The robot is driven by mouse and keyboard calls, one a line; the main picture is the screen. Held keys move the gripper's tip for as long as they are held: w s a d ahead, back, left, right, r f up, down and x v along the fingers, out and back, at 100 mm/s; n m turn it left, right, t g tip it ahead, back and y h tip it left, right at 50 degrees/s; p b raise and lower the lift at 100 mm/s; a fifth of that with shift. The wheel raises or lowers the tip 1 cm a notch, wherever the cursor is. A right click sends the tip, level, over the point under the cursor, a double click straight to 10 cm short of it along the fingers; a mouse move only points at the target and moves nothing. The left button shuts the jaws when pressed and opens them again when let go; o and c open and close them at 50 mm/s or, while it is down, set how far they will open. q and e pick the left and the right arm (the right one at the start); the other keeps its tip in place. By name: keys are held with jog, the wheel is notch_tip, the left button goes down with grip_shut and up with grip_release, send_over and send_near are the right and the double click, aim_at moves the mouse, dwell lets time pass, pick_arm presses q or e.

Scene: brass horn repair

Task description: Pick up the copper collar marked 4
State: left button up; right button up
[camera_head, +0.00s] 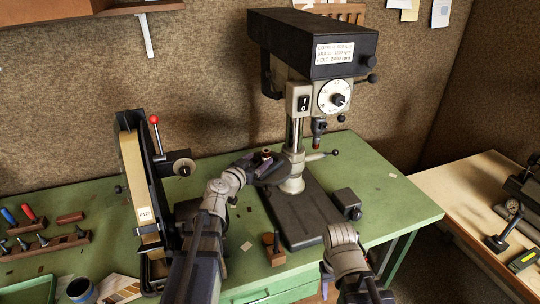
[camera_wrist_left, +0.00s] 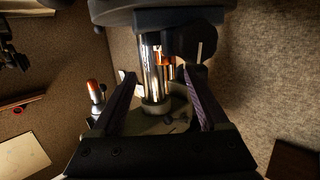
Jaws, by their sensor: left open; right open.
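A small copper-brown piece (camera_head: 266,153) shows at the tip of my left gripper (camera_head: 262,161), by the drill press column. It may be the collar. No mark 4 can be read on it, and I cannot tell whether it lies between or beyond the fingers. In the left wrist view my left gripper (camera_wrist_left: 158,88) has its two fingers wide apart. The shiny press column (camera_wrist_left: 152,65) shows between them, with an orange-copper patch (camera_wrist_left: 166,60) I cannot identify. My right arm reaches in at the bottom right of the head view; its gripper does not show.
The drill press (camera_head: 312,50) stands behind my left gripper on the green bench (camera_head: 400,205). Its red-tipped chuck (camera_head: 317,135) hangs right of the gripper. A belt sander (camera_head: 140,190) stands left of my left arm. A wooden peg stand (camera_head: 274,253) is in front.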

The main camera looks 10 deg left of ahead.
aim_at(265, 152)
pick_arm(q)
jog(key=shift+w+a+r, duration=0.1)
jog(key=shift+a+r, duration=0.15)
jog(key=shift+a, duration=0.35)
jog(key=shift+y, duration=0.3)
jog(key=shift+d+b+x, duration=0.15)
jog(key=shift+b+x, duration=0.25)
jog(key=shift+x, duration=1.6)
jog(key=shift+d+b+x, duration=0.15)
jog(key=shift+b+x, duration=0.25)
jog(key=shift+x, duration=1.6)
jog(key=shift+c, duration=0.2)
grip_shut()
